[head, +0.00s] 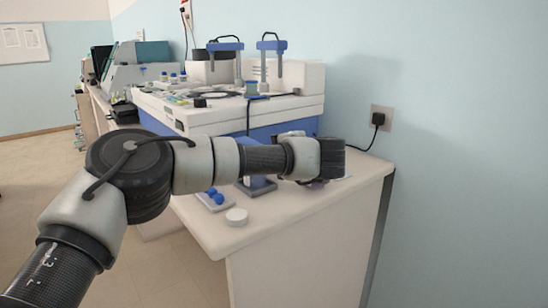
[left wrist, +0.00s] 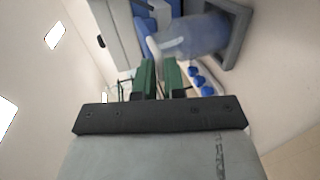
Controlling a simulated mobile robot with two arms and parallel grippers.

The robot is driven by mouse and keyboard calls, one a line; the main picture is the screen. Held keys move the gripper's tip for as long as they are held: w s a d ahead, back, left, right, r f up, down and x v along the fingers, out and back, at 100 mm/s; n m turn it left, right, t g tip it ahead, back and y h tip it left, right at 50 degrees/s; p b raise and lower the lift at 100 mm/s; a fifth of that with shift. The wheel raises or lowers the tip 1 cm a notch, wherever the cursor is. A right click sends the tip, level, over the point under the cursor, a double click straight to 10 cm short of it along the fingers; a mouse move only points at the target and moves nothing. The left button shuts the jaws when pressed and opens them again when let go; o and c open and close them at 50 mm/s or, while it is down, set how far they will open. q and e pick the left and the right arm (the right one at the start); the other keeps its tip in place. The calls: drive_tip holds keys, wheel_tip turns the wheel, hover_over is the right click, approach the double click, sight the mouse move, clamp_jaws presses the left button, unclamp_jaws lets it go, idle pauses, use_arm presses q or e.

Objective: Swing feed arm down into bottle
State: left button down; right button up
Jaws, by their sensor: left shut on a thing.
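In the left wrist view, the green fingers of my left gripper (left wrist: 160,72) are closed on a thin pale curved piece (left wrist: 152,46), which looks like the feed arm. Just beyond the fingertips is a translucent bluish bottle (left wrist: 195,36), lying across the picture beside a grey square holder (left wrist: 236,28). I cannot tell whether the feed arm's tip is inside the bottle. In the head view, my left arm reaches across the counter and hides the fingers and most of the bottle. The grey holder (head: 262,190) shows under the arm. My right gripper is not in view.
A white and blue staining machine (head: 200,115) stands behind my arm, with two blue-topped posts above it. A small tray with blue knobs (head: 215,198) and a white cap (head: 236,217) lie on the counter (head: 300,215). A wall socket (head: 381,120) is right.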

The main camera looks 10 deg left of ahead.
use_arm(q)
drive_tip(key=shift+s+a+f, duration=0.1)
drive_tip(key=shift+a+f, duration=0.05)
drive_tip(key=shift+f, duration=0.8)
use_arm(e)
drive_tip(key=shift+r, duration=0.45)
use_arm(q)
drive_tip(key=c, duration=1.2)
unclamp_jaws()
drive_tip(key=shift+c, duration=0.2)
drive_tip(key=shift+o, duration=0.2)
drive_tip(key=shift+a, duration=0.1)
drive_tip(key=shift+d, duration=0.3)
drive_tip(key=v, duration=1)
drive_tip(key=shift+d+r, duration=0.15)
drive_tip(key=shift+r, duration=0.3)
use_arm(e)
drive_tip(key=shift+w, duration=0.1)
use_arm(q)
drive_tip(key=shift+s+f, duration=0.1)
